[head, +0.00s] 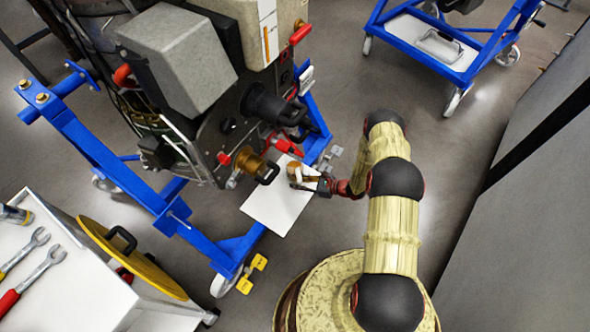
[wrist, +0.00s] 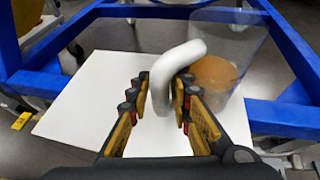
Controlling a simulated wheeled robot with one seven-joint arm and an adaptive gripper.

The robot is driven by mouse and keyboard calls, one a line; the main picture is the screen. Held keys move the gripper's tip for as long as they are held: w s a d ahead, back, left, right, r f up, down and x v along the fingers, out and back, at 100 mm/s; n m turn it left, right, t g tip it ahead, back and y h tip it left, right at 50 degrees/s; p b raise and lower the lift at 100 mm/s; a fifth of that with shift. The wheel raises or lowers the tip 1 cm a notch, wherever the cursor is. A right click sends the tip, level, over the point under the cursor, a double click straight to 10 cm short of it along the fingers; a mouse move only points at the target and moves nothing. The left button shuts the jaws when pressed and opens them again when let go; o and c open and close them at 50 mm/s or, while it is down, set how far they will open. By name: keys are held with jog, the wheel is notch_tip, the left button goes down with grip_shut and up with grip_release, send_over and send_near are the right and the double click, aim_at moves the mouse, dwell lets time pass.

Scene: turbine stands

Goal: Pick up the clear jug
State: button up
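The clear jug (wrist: 228,50) has see-through walls, a thick white handle and a brown-orange area at its bottom. In the wrist view it is at the upper right, with the handle (wrist: 166,70) toward me. In the head view the jug (head: 294,172) is small and partly hidden by my gripper (head: 318,183), which comes from the right. The jug is at the white board (head: 275,212); I cannot tell whether it touches it.
A blue wheeled stand (head: 110,165) carries the large engine (head: 215,120), with brown and black fittings close above the jug. A white cart (head: 60,285) with wrenches stands at the lower left. Another blue stand (head: 430,45) is at the back right. Grey floor is open between them.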

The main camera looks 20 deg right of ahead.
jog(key=b+x, duration=0.1)
jog(key=x, duration=0.2)
jog(key=shift+a+f, duration=0.1)
jog(key=shift+f, duration=0.05)
jog(key=shift+c, duration=1.2)
grip_shut()
